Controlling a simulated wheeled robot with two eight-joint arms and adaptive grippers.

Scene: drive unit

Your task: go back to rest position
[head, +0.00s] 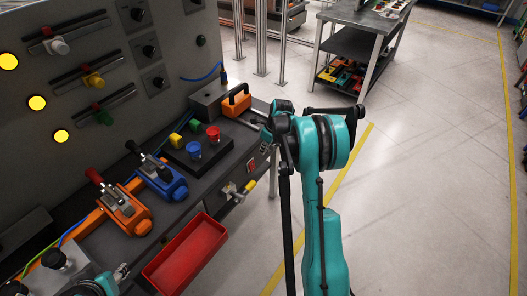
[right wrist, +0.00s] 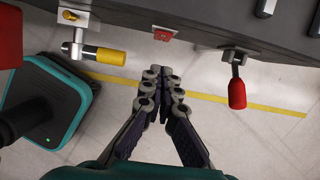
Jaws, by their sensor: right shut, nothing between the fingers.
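My right arm reaches up from the bottom of the head view, and its gripper (head: 266,132) is beside the right end of the workbench. In the right wrist view the right gripper's fingers (right wrist: 164,76) are together over bare floor, with nothing between them. They are apart from the bench front. My left gripper (head: 120,272) shows only in part at the bottom left of the head view, near the red tray (head: 187,254). Its fingers are too unclear to judge.
The bench front carries a yellow-handled valve (right wrist: 100,54), a red switch (right wrist: 164,34) and a red-handled lever (right wrist: 236,92). Floor (head: 420,200) at right is clear.

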